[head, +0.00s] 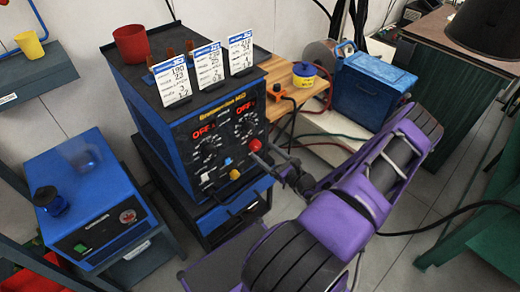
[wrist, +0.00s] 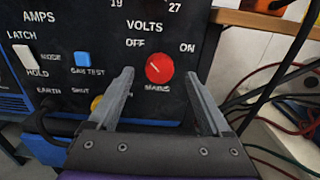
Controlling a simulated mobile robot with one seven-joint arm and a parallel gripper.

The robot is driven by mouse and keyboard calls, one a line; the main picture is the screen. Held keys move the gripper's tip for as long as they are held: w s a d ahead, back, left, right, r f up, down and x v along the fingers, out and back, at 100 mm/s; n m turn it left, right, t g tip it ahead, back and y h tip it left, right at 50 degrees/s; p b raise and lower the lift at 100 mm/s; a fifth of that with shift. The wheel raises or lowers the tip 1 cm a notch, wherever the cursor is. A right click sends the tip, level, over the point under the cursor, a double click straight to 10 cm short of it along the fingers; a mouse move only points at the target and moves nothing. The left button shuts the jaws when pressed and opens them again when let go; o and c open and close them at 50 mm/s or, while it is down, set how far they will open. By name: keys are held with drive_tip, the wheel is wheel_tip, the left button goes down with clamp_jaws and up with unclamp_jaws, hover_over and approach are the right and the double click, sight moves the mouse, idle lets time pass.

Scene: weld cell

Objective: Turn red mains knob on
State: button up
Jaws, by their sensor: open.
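The red mains knob (wrist: 159,68) is on the black front panel of the welder (head: 190,125), under the VOLTS label. Its pale pointer line leans up and left, towards the OFF mark; ON is printed to its upper right. The knob also shows in the head view (head: 255,145). My gripper (wrist: 160,80) is open, with one finger on each side of the knob in the wrist view. I see no contact with the knob; the exact gap in depth cannot be told. In the head view my gripper (head: 275,158) is at the panel's right side.
A blue switch (wrist: 82,59) marked GAS TEST and a yellow knob (wrist: 97,103) are left of my gripper. Cards (head: 210,67) and a red cup (head: 130,43) stand on the welder. Cables (wrist: 270,115) hang at the right. A wooden bench (head: 285,85) stands beside the welder.

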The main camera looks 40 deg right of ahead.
sight(258, 146)
drive_tip(key=shift+w+a, duration=0.15)
drive_tip(key=shift+w, duration=1.45)
clamp_jaws()
